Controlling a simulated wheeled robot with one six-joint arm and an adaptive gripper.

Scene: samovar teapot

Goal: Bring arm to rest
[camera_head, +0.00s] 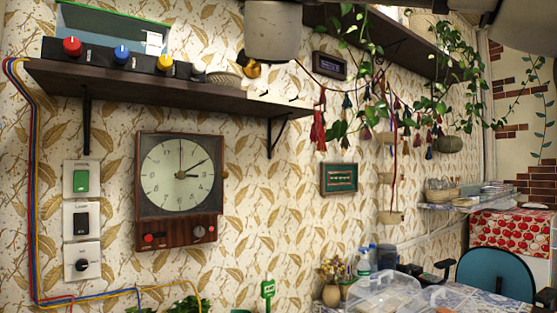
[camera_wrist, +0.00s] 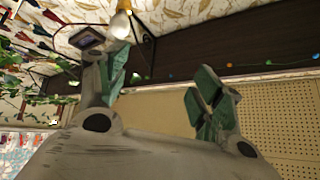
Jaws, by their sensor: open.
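My gripper (camera_wrist: 162,82) shows in the wrist view with its two green-padded fingers spread wide apart. Nothing is between the fingers. A dark shelf or beam lies behind the fingers in that view, and a lit bulb (camera_wrist: 120,24) shows just above the left finger. I cannot tell how far the fingers are from either. In the head view, grey parts that look like my arm cross the top edge, and the gripper's fingers cannot be made out there.
A wall shelf (camera_head: 150,87) carries a box with red, blue and yellow knobs (camera_head: 120,56). A clock (camera_head: 180,180) hangs below it. Hanging plants (camera_head: 440,85) and tassels (camera_head: 318,125) are at right. Clear plastic containers (camera_head: 385,292) and a blue chair (camera_head: 497,270) are at lower right.

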